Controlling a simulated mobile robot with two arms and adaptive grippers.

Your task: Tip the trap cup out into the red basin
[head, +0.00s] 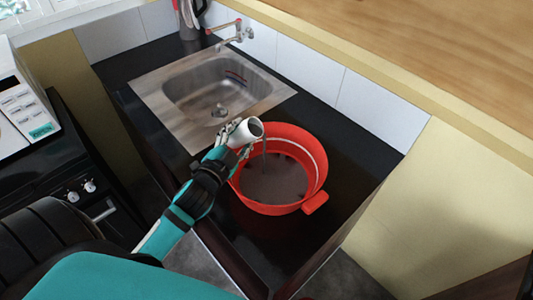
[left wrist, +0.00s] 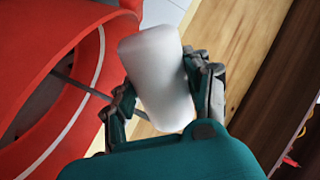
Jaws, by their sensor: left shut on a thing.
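The white trap cup (head: 246,130) is in my left gripper (head: 232,137), tilted with its mouth toward the basin. A thin dark stream runs from the cup down into the red basin (head: 318,165). The basin stands on the black counter and holds dark grey-brown liquid. In the left wrist view the cup (left wrist: 158,80) sits between both fingers of my left gripper (left wrist: 160,90), beside the basin's rim (left wrist: 60,50). The inside of the cup is hidden. My right gripper is not in view.
A steel sink (head: 215,95) with a tap (head: 238,33) lies behind and left of the basin. A dark kettle-like object (head: 188,18) stands at the back. A tiled wall (head: 365,105) bounds the counter. Bare black counter (head: 355,165) is right of the basin.

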